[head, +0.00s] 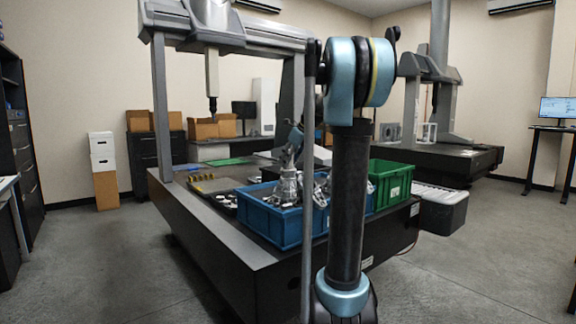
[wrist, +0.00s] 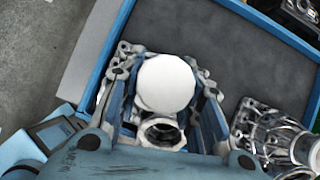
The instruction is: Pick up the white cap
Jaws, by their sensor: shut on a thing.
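The white cap (wrist: 166,83) shows as a plain round disc in the wrist view, between the two fingers of my gripper (wrist: 166,92). My gripper is shut on it, one finger at its left and one at its right. A silver metal casting with a round opening (wrist: 160,132) shows just below the cap in the picture. I cannot tell whether the cap touches the casting. In the head view my gripper is over the blue crate (head: 265,222), partly hidden by my arm, and I cannot make out the cap there.
Another metal casting (wrist: 278,135) lies in the blue crate at the right of the wrist view, beside bare grey crate floor. A green crate (head: 392,180) stands right of the blue one. A gantry column (head: 160,110) rises at the left of the machine table (head: 190,225).

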